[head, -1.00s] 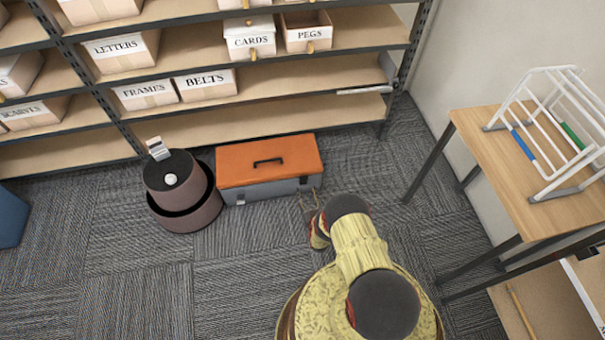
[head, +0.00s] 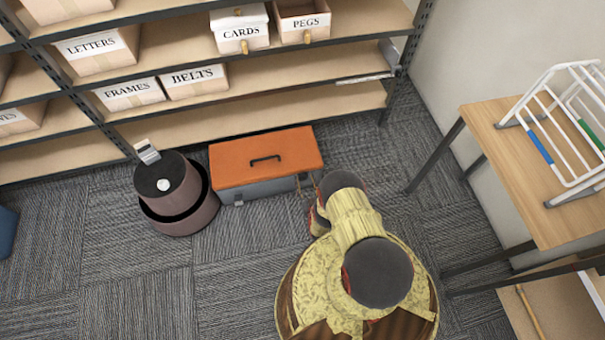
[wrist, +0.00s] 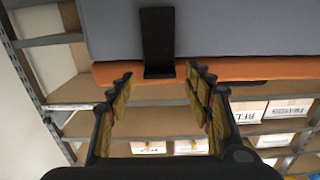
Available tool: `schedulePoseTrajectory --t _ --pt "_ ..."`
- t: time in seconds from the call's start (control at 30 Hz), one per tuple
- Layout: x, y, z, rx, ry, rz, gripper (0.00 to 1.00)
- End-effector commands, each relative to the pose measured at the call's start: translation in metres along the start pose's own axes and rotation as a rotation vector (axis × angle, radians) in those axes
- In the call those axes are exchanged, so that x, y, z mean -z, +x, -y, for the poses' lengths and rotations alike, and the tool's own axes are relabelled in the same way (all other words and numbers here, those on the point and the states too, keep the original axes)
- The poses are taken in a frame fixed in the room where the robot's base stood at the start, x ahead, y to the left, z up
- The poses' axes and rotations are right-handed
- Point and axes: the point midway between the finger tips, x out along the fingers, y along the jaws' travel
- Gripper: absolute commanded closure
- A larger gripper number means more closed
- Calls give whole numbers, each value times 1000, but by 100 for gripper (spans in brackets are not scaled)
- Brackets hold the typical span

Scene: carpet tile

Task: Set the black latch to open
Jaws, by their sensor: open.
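A toolbox with an orange lid (head: 265,150) and grey body (head: 268,190) sits on the carpet below the shelves. In the wrist view, seen upside down, the black latch (wrist: 157,42) runs along the grey body (wrist: 230,28) to the edge of the orange lid (wrist: 240,70). My gripper (wrist: 160,78) is open and empty, with its fingertips to either side of the latch's lid end and apart from it. In the head view my gripper (head: 308,186) is at the right part of the toolbox front, and the black latch cannot be made out there. A pale latch (head: 238,199) shows at the left front.
A round dark container (head: 178,193) stands just left of the toolbox. Shelves with labelled boxes (head: 198,80) rise behind. A wooden table (head: 510,150) with a white rack (head: 565,130) stands at the right. Carpet at the front left is clear.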

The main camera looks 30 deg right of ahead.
Motion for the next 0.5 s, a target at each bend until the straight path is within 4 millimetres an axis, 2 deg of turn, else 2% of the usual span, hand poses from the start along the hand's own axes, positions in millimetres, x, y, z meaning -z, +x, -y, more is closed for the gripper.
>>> schedulePoseTrajectory --t 0.3,0.5 --pt "0 -1 0 0 0 1 49" --pt "0 -1 0 -1 0 1 60"
